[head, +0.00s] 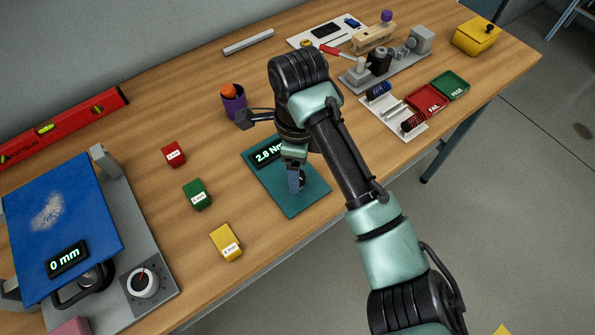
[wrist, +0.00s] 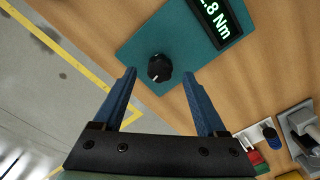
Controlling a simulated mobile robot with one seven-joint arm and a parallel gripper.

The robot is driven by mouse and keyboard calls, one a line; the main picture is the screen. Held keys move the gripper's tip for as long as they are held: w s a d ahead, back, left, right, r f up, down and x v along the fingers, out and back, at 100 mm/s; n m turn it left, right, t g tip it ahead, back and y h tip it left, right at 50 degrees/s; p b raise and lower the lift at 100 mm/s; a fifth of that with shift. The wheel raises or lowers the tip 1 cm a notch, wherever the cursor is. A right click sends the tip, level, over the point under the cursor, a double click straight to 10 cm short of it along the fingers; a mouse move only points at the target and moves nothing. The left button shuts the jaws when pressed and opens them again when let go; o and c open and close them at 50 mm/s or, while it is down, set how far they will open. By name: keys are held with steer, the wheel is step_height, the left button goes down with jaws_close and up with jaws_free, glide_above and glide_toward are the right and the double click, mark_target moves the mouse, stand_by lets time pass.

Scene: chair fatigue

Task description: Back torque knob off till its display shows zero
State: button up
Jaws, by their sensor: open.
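The torque knob (wrist: 159,68) is black with a pale pointer mark. It sits on a teal plate (head: 310,200) on the bench. The plate's display (head: 268,152) has green digits and reads about 2.8 Nm; in the wrist view the display (wrist: 216,20) is cut off at the edge. My gripper (wrist: 160,80) is open, its two blue fingers on either side of the knob and apart from it. In the head view my gripper (head: 296,185) is over the plate and largely hides the knob.
Red (head: 174,154), green (head: 197,195) and yellow (head: 226,242) blocks lie left of the plate. A purple cup (head: 233,103) stands behind it. A blue-topped device (head: 75,215) showing 0 mm is at left. A white tray (head: 392,118) and FAIL and PASS bins are at right.

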steer(key=shift+f, duration=0.9)
steer(key=shift+c, duration=0.2)
steer(key=shift+r, duration=0.1)
jaws_close()
